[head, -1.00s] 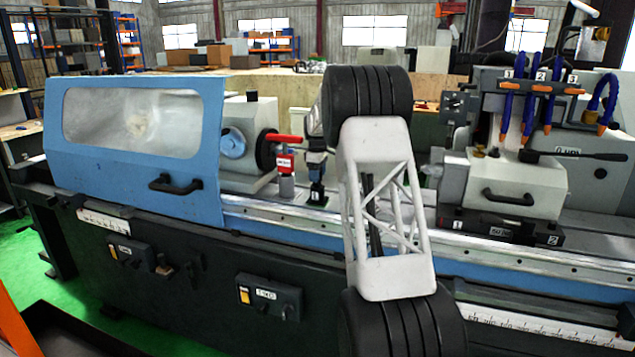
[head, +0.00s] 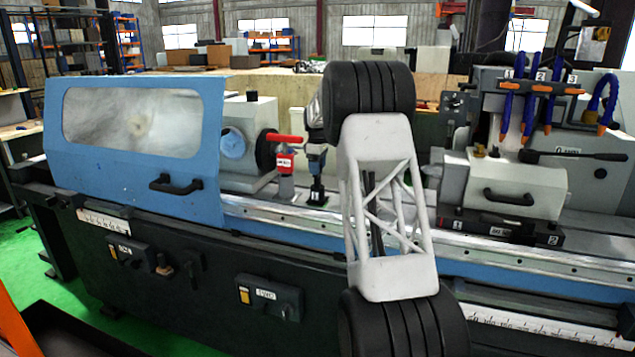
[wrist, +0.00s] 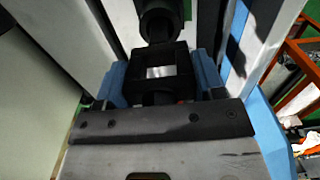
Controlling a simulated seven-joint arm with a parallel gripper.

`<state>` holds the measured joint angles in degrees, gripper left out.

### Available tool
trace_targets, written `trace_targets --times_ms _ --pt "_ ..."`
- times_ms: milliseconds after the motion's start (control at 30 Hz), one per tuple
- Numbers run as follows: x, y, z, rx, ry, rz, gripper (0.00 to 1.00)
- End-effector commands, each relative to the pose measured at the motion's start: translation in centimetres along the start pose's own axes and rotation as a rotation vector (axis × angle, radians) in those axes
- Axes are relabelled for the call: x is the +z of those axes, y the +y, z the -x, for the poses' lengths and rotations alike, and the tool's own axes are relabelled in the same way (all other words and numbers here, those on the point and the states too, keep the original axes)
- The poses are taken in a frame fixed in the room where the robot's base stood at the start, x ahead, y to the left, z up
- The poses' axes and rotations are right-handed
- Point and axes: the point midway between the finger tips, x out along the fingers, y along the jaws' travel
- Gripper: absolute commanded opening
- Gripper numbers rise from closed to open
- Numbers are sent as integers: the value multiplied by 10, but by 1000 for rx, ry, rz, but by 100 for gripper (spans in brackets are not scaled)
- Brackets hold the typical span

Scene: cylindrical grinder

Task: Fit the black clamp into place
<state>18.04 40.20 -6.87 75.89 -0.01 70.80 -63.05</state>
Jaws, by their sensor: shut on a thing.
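The black clamp (wrist: 178,68) is a block with a square opening, seen in the wrist view between the two blue fingers of my gripper (wrist: 160,78). My gripper is shut on it. In the head view the clamp (head: 317,192) is a small dark piece below my gripper, low over the machine bed (head: 250,212). It is just right of the grey post with the red label (head: 285,163). A dark round part (wrist: 158,22) lies just beyond the clamp in the wrist view. I cannot tell whether the clamp touches the bed.
A red rod (head: 284,138) sticks out of the workhead (head: 248,140) close to the left of my gripper. The blue guard (head: 135,150) stands further left. The grey tailstock-side unit with a black handle (head: 510,197) stands at the right. The bed between is mostly clear.

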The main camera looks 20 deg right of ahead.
Motion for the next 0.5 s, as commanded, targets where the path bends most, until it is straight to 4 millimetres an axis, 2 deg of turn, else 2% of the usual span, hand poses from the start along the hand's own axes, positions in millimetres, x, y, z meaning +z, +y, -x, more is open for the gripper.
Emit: trace_targets --times_ms 500 --pt "0 0 29 1 1 0 25"
